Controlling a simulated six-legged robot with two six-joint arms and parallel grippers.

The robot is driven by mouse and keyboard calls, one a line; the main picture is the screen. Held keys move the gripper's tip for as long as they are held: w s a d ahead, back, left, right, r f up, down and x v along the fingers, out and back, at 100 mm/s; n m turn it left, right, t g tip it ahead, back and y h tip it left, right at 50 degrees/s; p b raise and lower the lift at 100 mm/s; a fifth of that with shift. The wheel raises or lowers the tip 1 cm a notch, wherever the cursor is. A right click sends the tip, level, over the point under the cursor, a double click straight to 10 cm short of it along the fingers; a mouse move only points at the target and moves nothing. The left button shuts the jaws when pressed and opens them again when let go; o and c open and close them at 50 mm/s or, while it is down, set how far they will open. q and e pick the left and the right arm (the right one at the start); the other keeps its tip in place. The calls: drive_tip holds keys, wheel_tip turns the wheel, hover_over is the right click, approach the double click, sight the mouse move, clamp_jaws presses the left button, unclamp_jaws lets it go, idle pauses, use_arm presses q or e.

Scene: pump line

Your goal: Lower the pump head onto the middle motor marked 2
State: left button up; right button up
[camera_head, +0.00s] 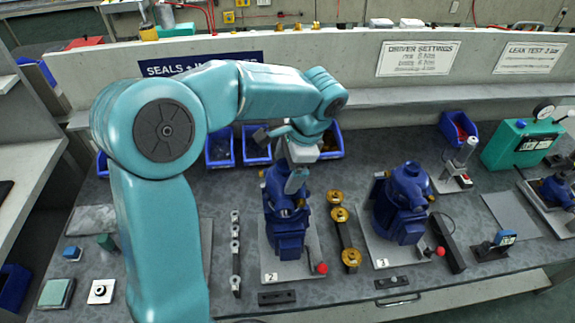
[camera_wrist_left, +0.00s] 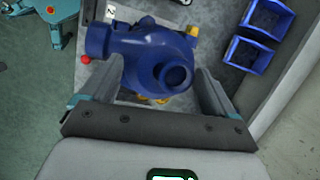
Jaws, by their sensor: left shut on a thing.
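The blue pump head (camera_head: 271,184) is between the fingers of my left gripper (camera_head: 295,178), directly over the blue motor (camera_head: 287,240) on the plate marked 2 (camera_head: 269,276). In the left wrist view the pump head (camera_wrist_left: 135,42) shows its round port, with one finger of my left gripper (camera_wrist_left: 160,92) on each side. The gripper is shut on it. In the head view the pump head looks upright and in line with the motor. The arm and fingers partly cover the join, so I cannot tell whether they touch. My right gripper is not in view.
A blue pump (camera_head: 405,190) stands on the plate marked 3, right of brass parts (camera_head: 340,214) on a dark strip. A red knob (camera_head: 321,268) is at plate 2's front corner. Blue bins (camera_head: 220,148) stand behind. A row of small metal parts (camera_head: 235,240) lies left.

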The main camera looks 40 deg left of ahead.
use_arm(q)
drive_tip(key=shift+d+f+b, duration=0.1)
drive_tip(key=shift+f+b, duration=1.45)
drive_tip(key=shift+f, duration=0.75)
drive_tip(key=o, duration=0.9)
drive_tip(key=shift+o, duration=0.2)
drive_tip(key=shift+r, duration=0.15)
wheel_tip(320, 180, up, 9)
drive_tip(key=p, duration=0.8)
drive_tip(key=shift+s, duration=0.1)
